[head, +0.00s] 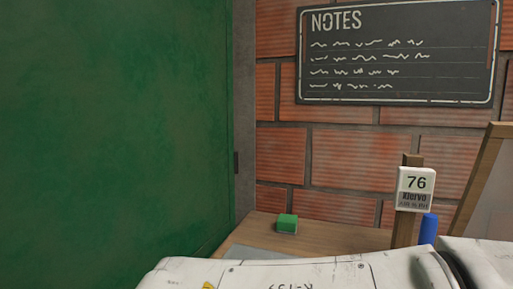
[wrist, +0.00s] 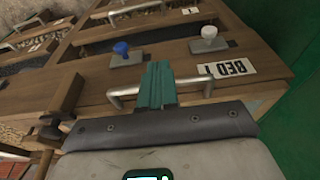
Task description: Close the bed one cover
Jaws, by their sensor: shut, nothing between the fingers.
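In the wrist view, my gripper (wrist: 157,68) shows as teal fingers pressed together, with nothing between them. The fingers overlap the middle of a metal bar handle (wrist: 128,93) on a wooden front; I cannot tell whether they touch it. A blue knob (wrist: 121,47) and a white knob (wrist: 209,32) stand on the wooden ledge behind the handle. Which panel is the bed one cover, and how far open it is, I cannot tell. The head view shows none of this.
More wooden sections with bar handles (wrist: 137,9) and dark openings lie beyond. A green surface (wrist: 302,80) stands close at right. The head view shows a green wall (head: 115,130), a chalkboard (head: 398,52) and a green block (head: 287,223) on a wooden top.

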